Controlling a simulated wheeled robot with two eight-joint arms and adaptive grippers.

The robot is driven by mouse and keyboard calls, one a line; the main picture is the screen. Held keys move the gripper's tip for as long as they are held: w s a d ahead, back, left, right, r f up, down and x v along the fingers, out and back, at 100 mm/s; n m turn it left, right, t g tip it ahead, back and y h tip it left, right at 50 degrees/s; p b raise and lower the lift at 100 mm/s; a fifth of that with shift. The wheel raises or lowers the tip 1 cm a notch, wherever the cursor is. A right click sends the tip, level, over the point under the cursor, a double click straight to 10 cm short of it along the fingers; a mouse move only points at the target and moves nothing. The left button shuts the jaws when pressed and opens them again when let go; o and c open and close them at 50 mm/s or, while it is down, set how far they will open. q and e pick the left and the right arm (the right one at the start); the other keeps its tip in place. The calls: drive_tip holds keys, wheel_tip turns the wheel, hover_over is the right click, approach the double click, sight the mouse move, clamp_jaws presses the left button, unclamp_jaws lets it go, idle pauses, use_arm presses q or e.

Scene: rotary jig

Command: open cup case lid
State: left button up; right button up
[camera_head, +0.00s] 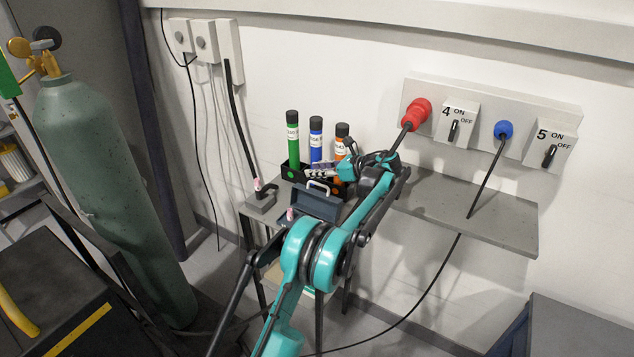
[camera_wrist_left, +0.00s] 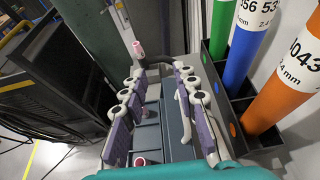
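The cup case is a small blue-grey box (camera_head: 316,203) with a pale handle, on the small grey table in the head view. It also shows in the left wrist view (camera_wrist_left: 176,135), partly between and below my fingers. My left gripper (camera_head: 318,171) is just above and behind the case in the head view. In the left wrist view my left gripper (camera_wrist_left: 158,92) has its two purple-padded fingers apart, with nothing held between them. I cannot tell whether a finger touches the handle. My right gripper is not in view.
A black rack (camera_head: 290,173) with green, blue and orange tubes stands close behind the case. A small stand with a pink-tipped part (camera_head: 259,190) is at the left. A grey shelf (camera_head: 470,215) and wall switches are at the right. A gas cylinder (camera_head: 110,180) stands left.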

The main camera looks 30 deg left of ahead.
use_arm(q)
drive_tip(key=shift+r, duration=1.45)
drive_tip(key=s+d+r+n+t+h, duration=0.15)
drive_tip(key=s+d+n+h, duration=0.3)
drive_tip(key=s, duration=0.55)
drive_tip(key=s+d+r+n+t+h, duration=0.1)
drive_tip(key=s+d+n+t+h, duration=0.25)
drive_tip(key=s, duration=0.65)
drive_tip(key=s+d+f+n+h, duration=0.2)
drive_tip(key=s+d+f+n, duration=0.1)
drive_tip(key=s, duration=0.3)
drive_tip(key=s+d+f+n+h+b, duration=0.1)
drive_tip(key=s+d+f+n, duration=0.3)
drive_tip(key=s, duration=0.3)
drive_tip(key=s+d+f+n+t+h, duration=0.1)
drive_tip(key=s+d+f+n+h, duration=0.1)
drive_tip(key=s, duration=0.5)
drive_tip(key=d+f+n, duration=0.1)
drive_tip(key=d+f, duration=0.1)
drive_tip(key=d, duration=0.1)
drive_tip(key=shift+d+f+n+h+b, duration=0.2)
drive_tip(key=shift+d+n+h+b, duration=0.1)
drive_tip(key=shift+d+n, duration=0.1)
